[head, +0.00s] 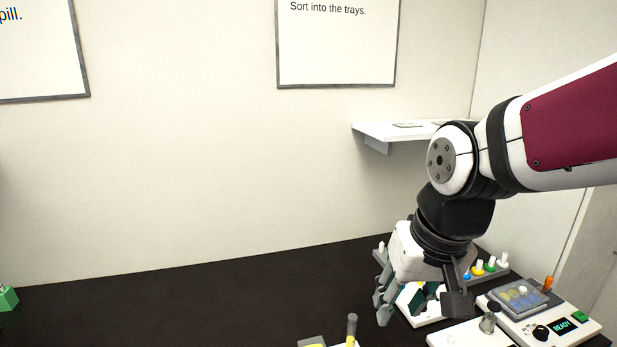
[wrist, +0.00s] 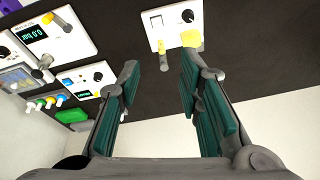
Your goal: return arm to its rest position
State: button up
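My gripper (head: 420,303) hangs from my arm over the right part of the dark bench in the head view, its fingers pointing down. In the wrist view, my gripper (wrist: 160,72) has its two teal-padded fingers apart with nothing between them. A white device with a lit READY display (head: 545,322) stands to the right of the gripper. It has a clear-lidded compartment, a black knob and a green button. The gripper hides part of the white equipment behind it, and I cannot tell its exact height above the bench.
Several coloured-ringed white-topped pieces (head: 490,265) stand behind the gripper. A white shelf (head: 385,130) juts from the wall at the right. A small green object (head: 8,298) is at the far left. The bench's left and middle (head: 190,305) are largely clear.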

jog(key=s+d+r+t, duration=0.1)
jog(key=s+d+r, duration=0.1)
jog(key=s+d, duration=0.1)
jog(key=s+d+r+t+h, duration=0.1)
jog(key=s+d+r, duration=0.1)
jog(key=s, duration=0.4)
jog(key=shift+s+d+r+m+t, duration=0.25)
jog(key=shift+d+r+m+t, duration=0.05)
jog(key=shift+d, duration=0.15)
dwell(0.3)
